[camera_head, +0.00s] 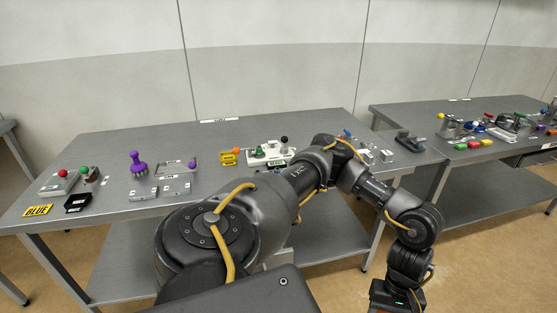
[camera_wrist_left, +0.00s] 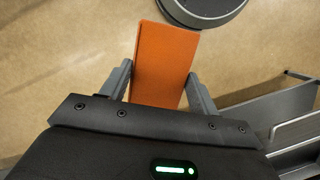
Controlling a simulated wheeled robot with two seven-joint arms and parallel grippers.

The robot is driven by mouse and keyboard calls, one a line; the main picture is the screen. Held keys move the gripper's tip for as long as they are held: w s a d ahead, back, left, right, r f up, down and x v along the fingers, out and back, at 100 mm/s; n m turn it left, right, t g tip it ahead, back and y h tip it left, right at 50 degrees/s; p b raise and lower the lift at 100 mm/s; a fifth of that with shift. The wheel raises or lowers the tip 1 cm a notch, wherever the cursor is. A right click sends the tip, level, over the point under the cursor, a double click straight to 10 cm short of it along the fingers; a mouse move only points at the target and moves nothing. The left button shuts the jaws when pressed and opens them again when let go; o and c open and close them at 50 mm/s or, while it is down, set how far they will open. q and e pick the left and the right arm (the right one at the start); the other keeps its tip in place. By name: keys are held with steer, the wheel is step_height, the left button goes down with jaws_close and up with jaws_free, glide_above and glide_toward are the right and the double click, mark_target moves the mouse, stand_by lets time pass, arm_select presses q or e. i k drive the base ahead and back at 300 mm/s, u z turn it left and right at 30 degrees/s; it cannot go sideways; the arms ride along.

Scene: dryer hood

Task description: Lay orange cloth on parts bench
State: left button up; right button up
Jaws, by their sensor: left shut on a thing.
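The orange cloth (camera_wrist_left: 163,62) is a flat rectangle held between the two fingers of my left gripper (camera_wrist_left: 160,78) in the left wrist view. The fingers are shut on its two sides, and bare floor shows beyond it. In the head view my left arm reaches right and hangs down in front of the benches, with its fingers and the cloth out of frame. One grey bench (camera_head: 130,215) stands at left and centre, another (camera_head: 420,115) at right. Their labels are too small to read, so I cannot tell which is the parts bench. My right gripper is not in view.
Coloured parts (camera_head: 480,143) crowd the right bench. Grey metal edges (camera_wrist_left: 290,130) show at right in the wrist view.

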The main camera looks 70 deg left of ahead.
mark_target(241, 138)
steer(key=u, duration=0.3)
steer(key=i, duration=0.85)
steer(key=u, duration=1.25)
steer(key=i, duration=0.6)
steer(key=u, duration=0.6)
